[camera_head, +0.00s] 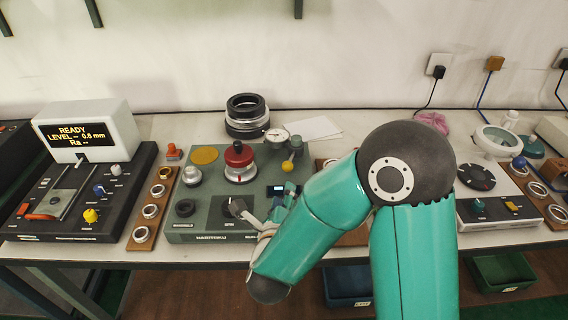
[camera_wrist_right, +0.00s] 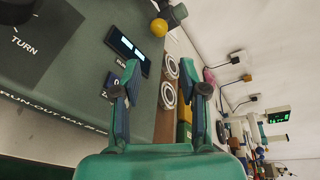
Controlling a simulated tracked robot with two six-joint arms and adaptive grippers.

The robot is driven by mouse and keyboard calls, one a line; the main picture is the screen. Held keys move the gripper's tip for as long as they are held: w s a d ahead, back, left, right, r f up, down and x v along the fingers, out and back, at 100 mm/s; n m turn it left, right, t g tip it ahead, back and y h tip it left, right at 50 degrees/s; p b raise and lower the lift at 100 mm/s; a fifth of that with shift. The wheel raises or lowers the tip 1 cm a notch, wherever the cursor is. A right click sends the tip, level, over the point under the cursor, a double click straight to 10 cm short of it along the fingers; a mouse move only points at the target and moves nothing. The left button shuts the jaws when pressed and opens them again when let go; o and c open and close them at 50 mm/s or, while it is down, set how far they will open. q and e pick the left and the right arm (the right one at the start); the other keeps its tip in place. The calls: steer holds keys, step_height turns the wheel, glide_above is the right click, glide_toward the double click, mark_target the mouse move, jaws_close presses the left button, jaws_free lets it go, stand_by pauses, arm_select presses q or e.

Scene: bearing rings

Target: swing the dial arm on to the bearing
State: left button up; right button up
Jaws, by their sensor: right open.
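The run-out tester (camera_head: 205,225) is a grey-green block on the bench. The bearing (camera_head: 240,174) sits on it under a red-topped knob (camera_head: 238,155). The dial (camera_head: 277,135) is a round white-faced gauge behind and right of the bearing, apart from it. Near it, a yellow ball (camera_head: 289,165) sits low on a post with a grey knob (camera_head: 296,142). The yellow ball also shows at the top of the right wrist view (camera_wrist_right: 159,27). My right gripper (camera_head: 264,207) is open and empty over the tester's front part, short of the ball; its fingers show in the wrist view (camera_wrist_right: 166,92). My left gripper is out of view.
A small display (camera_head: 276,190) lies beside my right gripper. Ring trays (camera_head: 152,207) flank the tester, the right one partly hidden by my arm. Stacked dark rings (camera_head: 247,115) stand behind. A READY display unit (camera_head: 85,130) is at left, and another instrument (camera_head: 495,205) at right.

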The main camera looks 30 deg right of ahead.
mark_target(286, 170)
steer(key=p+x, duration=0.3)
steer(key=x, duration=1.1)
steer(key=shift+w+f, duration=0.2)
steer(key=shift+w, duration=0.25)
jaws_close()
